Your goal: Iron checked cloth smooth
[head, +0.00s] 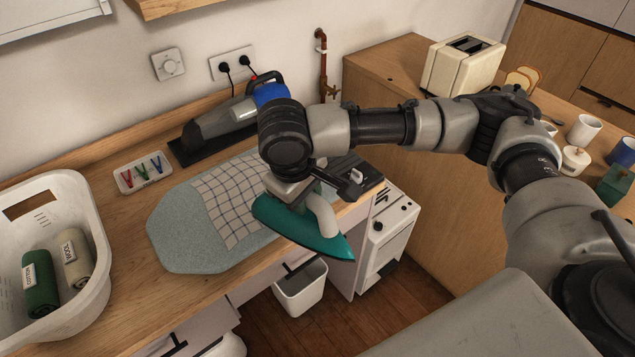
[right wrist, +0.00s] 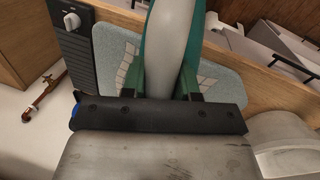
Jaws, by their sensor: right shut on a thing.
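A white cloth with a dark check (head: 230,198) lies on the grey-blue ironing pad (head: 180,235) on the wooden counter. Its right part is hidden behind my arm and the iron. My right gripper (head: 308,193) is shut on the handle of a green iron (head: 300,232). The iron is over the pad's right front, its tip past the counter's front edge; it looks raised. In the right wrist view the gripper (right wrist: 165,95) holds the pale handle (right wrist: 170,45), with small bits of cloth (right wrist: 130,68) beyond. My left gripper is not in view.
A white basket (head: 88,285) with rolled green and beige cloths stands at the left. A tray of colored pegs (head: 142,172) and a dark stand with a grey appliance (head: 215,130) are behind the pad.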

